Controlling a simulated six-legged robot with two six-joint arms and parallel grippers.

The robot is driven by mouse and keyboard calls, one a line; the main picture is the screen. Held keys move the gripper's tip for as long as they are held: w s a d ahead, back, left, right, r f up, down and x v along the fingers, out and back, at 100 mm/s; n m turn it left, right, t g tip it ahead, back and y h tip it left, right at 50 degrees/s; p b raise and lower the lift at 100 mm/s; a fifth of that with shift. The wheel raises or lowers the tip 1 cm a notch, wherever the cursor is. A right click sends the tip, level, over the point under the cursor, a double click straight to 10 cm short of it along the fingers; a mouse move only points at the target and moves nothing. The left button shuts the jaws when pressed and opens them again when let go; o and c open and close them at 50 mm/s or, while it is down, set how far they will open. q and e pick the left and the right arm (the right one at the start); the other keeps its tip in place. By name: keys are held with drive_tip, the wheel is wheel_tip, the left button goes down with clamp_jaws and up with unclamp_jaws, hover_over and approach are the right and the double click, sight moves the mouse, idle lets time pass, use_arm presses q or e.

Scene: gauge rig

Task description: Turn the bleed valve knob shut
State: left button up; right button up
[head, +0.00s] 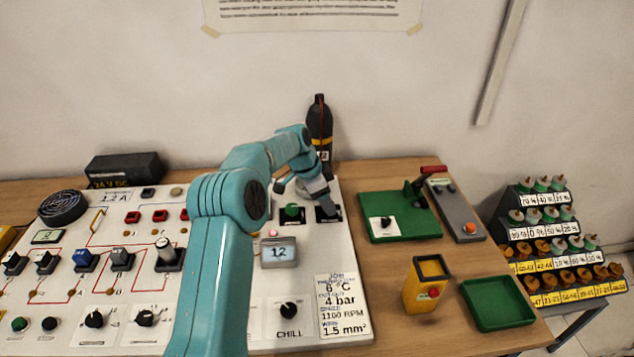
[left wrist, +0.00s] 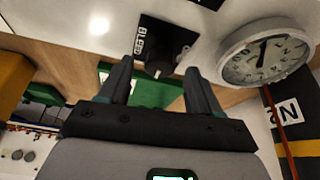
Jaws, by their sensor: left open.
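The bleed valve knob (left wrist: 168,48) is black and sits on a black plate lettered BLEED in the left wrist view. My left gripper (left wrist: 160,66) is open, with the knob just beyond and between its two fingertips; I cannot tell whether they touch it. In the head view my left gripper (head: 328,203) points down at a black plate at the back right corner of the white panel (head: 347,260), and hides the knob there. A round white dial gauge (left wrist: 264,52) is right of the knob in the left wrist view. My right gripper is not in view.
A black bottle (head: 319,120) with a yellow band stands behind the gripper. A green knob (head: 291,211) is close at its left. A green board (head: 398,216), a yellow box (head: 427,285) and a green tray (head: 497,303) lie to the right, with bare table between.

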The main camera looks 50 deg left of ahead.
use_arm(q)
drive_tip(key=v, duration=1.5)
drive_tip(key=shift+s+r, duration=0.15)
drive_tip(key=shift+r, duration=0.05)
